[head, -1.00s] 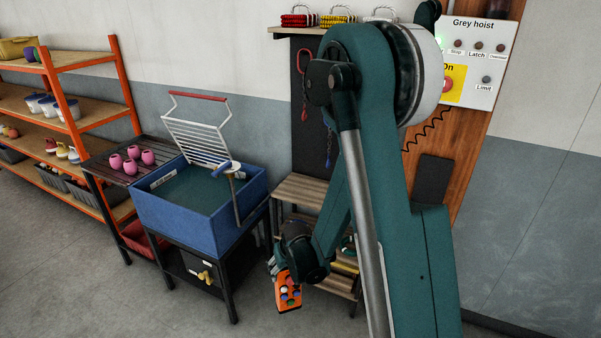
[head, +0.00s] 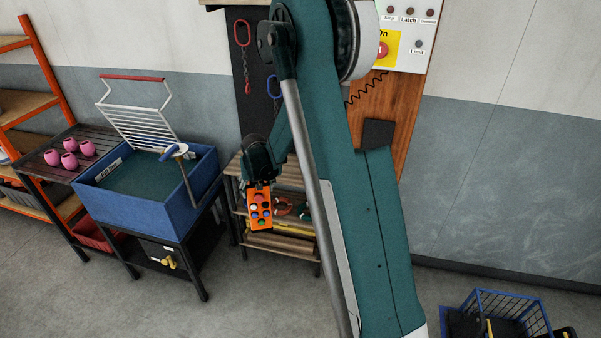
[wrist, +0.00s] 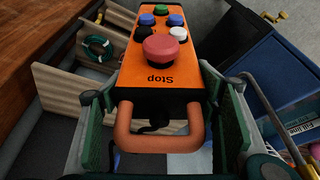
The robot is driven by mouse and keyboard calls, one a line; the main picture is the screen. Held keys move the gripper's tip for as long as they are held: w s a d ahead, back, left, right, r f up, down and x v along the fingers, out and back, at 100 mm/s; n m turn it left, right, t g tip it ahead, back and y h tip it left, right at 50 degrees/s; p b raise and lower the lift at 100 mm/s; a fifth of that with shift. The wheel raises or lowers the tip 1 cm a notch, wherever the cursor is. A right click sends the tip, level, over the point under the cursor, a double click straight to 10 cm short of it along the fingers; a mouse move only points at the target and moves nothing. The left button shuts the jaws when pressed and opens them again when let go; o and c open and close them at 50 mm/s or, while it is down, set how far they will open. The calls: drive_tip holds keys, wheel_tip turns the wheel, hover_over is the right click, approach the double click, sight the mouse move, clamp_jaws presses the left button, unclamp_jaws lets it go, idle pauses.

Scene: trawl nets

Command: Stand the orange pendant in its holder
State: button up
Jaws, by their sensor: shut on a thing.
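My gripper (wrist: 165,115) is shut on the orange pendant (wrist: 160,75), with one finger on each side of it. The pendant has a big red Stop button, several smaller coloured buttons and an orange loop handle towards the wrist camera. In the head view the pendant (head: 260,210) hangs below my gripper (head: 260,186), nearly upright, its button face towards the head camera. It appears in front of the small wooden shelf. I cannot clearly make out a holder for it in either view.
The small shelf (head: 284,240) holds coiled and rolled items. A blue tank (head: 160,200) with a raised rack stands left of it. The Grey hoist panel (head: 405,52) is on the wall, with a coiled cord (head: 366,88). A blue basket (head: 508,305) is at lower right. Floor between is clear.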

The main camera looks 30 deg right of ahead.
drive_tip(key=w+d+r+m+p, duration=0.1)
drive_tip(key=w+d+r, duration=0.3)
drive_tip(key=d+r, duration=0.3)
drive_tip(key=w+d+r+m+h+p, duration=0.1)
drive_tip(key=w+d+r+m+p, duration=0.1)
drive_tip(key=w+d+r, duration=0.3)
drive_tip(key=w+d+r+m+h+p, duration=0.1)
drive_tip(key=w+d+r, duration=0.3)
drive_tip(key=d+r, duration=0.6)
drive_tip(key=d+m+p, duration=0.1)
drive_tip(key=d, duration=0.5)
drive_tip(key=shift+w+d+r+g, duration=0.2)
drive_tip(key=shift+d+g, duration=0.1)
drive_tip(key=shift+g, duration=0.1)
wheel_tip(320, 180, down, 6)
drive_tip(key=shift+f+p, duration=0.15)
drive_tip(key=shift+p, duration=0.15)
drive_tip(key=shift+f, duration=0.15)
drive_tip(key=shift+f, duration=1.85)
drive_tip(key=o, duration=1.7)
